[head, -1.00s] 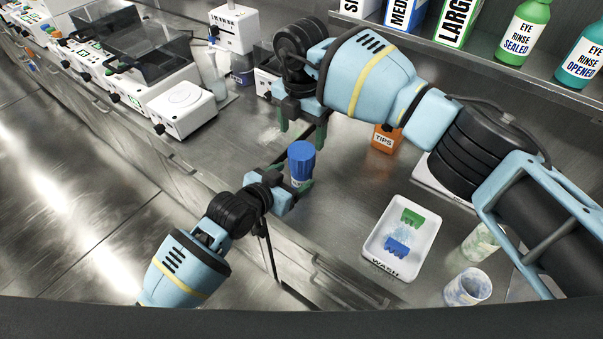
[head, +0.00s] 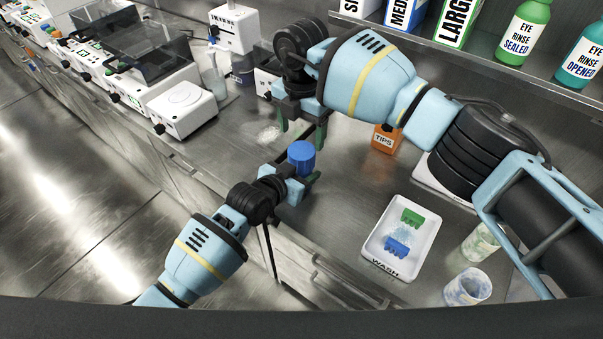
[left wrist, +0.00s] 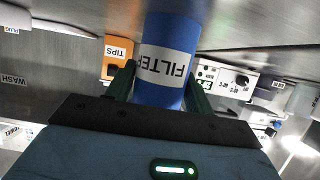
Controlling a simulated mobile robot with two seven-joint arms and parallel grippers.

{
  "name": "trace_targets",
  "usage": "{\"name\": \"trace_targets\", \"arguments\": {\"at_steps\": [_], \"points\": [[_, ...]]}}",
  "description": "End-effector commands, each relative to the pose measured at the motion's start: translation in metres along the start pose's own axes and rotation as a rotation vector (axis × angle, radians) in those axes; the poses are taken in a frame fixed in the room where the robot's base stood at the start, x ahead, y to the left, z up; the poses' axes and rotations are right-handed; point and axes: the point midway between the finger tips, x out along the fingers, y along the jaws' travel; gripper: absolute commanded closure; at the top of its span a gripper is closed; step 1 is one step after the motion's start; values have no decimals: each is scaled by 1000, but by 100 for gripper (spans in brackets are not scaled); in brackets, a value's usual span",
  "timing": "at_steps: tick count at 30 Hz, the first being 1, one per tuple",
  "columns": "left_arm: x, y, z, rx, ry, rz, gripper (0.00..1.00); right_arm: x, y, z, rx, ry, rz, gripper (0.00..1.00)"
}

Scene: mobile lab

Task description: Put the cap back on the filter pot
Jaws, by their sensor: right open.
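The blue filter pot (head: 301,160) is held upright between the fingers of my left gripper (head: 296,173) above the bench. In the left wrist view the pot (left wrist: 163,90) shows a white FILTER label, and the fingers sit on both sides of it. Its upper end is hidden there by the gripper. In the head view its top is round and blue. I cannot make out a separate cap or tell whether one is on the pot. My right gripper (head: 303,132) is open, its dark green fingers pointing down just behind the pot, with nothing visible between them.
An orange TIPS box (head: 385,140) stands behind. A white WASH tray (head: 372,262) with green and blue pieces is at right, beside two cups (head: 467,288). White machines (head: 183,108) line the left. A pale patch (head: 268,134) lies on the bench. Bottles stand on the shelf above.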

Motion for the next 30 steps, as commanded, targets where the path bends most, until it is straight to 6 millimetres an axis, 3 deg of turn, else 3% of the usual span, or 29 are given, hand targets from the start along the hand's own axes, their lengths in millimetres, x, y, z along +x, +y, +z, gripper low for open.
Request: {"name": "trace_targets", "arguments": {"at_steps": [1,12,20,30], "points": [[0,0,0,0,0,0,54,0,0,0,0,0,0,26],[0,0,0,0,0,0,100,0,0,0,-1,0,0,26],[0,0,0,0,-1,0,100,0,0,0,-153,1,0,26],[0,0,0,0,-1,0,100,0,0,0,-680,1,0,26]]}}
